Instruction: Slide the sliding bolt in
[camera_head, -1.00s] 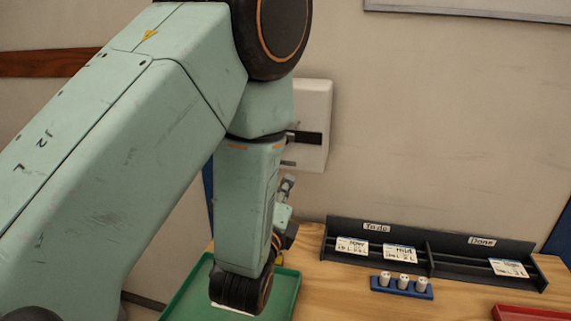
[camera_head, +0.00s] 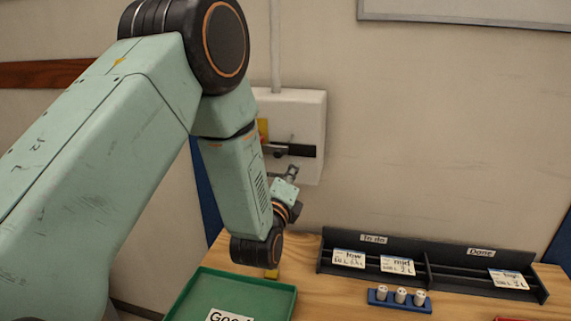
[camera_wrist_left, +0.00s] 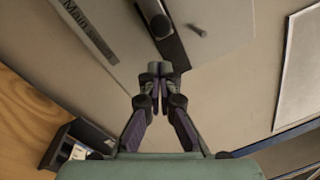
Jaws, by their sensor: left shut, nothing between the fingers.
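The white wall box (camera_head: 309,108) carries a dark horizontal bar (camera_head: 302,151) with a small dark knob (camera_head: 278,152), which looks like the sliding bolt. In the left wrist view the dark bar (camera_wrist_left: 166,36) runs past the fingertips, and a small grey peg (camera_wrist_left: 197,31) stands out from the box face beside it. My left gripper (camera_head: 291,171) is in front of the box, just below the bar. Its fingertips (camera_wrist_left: 160,68) are together and empty, near the bar's end; I cannot tell if they touch it. The right gripper is not in view.
A green tray (camera_head: 284,297) lies on the wooden table below my left arm. A black card rack (camera_head: 428,262) with To do and Done sections stands against the wall. A blue holder (camera_head: 399,301) with white pieces is in front. A red tray (camera_head: 520,319) is at right.

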